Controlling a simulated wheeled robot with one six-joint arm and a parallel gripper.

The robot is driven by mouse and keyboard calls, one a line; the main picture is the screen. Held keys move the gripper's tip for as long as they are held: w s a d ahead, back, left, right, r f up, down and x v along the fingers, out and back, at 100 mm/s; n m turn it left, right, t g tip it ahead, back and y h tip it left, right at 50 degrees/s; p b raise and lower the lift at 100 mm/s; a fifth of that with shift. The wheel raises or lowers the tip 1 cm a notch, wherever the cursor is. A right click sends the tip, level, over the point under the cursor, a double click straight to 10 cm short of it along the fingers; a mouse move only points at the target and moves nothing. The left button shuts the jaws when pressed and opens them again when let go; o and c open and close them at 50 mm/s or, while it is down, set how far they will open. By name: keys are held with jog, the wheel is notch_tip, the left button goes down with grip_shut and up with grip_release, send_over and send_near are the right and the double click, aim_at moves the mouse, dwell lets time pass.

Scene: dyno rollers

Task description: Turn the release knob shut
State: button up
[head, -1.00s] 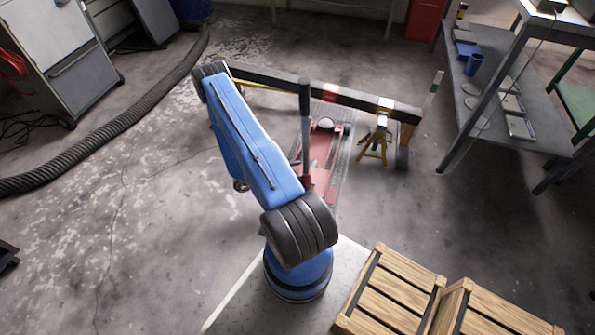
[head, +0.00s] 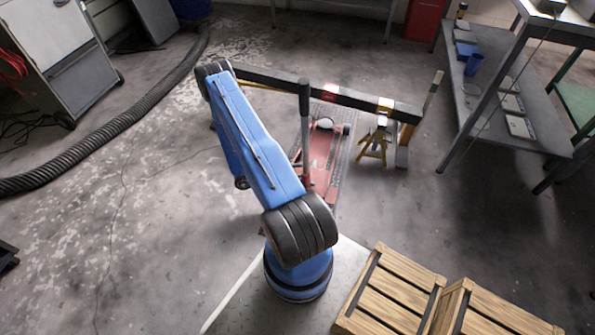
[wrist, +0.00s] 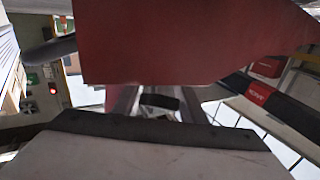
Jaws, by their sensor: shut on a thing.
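The red floor jack (head: 322,160) lies on the floor beyond my arm, under a dark beam. Its upright handle (head: 305,130) shows just right of the blue arm. The release knob cannot be made out in the head view, and my arm hides my gripper there. In the wrist view a broad red surface (wrist: 190,40) fills the top. Below it, my gripper (wrist: 158,108) is shut on a small dark piece (wrist: 160,102), apparently the knob, partly hidden. How far the knob is turned cannot be told.
The dark beam (head: 265,77) spans above the jack, with a yellow stand (head: 374,142) near its right end. Wooden crates (head: 395,290) stand front right. A metal shelf table (head: 530,125) is at right. A black hose (head: 110,125) curves across the left floor.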

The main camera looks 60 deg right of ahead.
jog(key=shift+s+a+f+m+g+y, duration=0.15)
jog(key=shift+m+g+y, duration=0.25)
jog(key=shift+m+y, duration=0.8)
jog(key=shift+s+a+m+g+y, duration=0.1)
jog(key=shift+a+m+g+y, duration=0.25)
jog(key=shift+m+y, duration=0.85)
jog(key=shift+s+a+f+m+g+y, duration=0.15)
jog(key=shift+m+g+y, duration=0.3)
jog(key=shift+m+y, duration=0.75)
jog(key=shift+r+m, duration=0.1)
jog(key=shift+m, duration=0.3)
jog(key=o, duration=1)
jog(key=shift+h, duration=0.3)
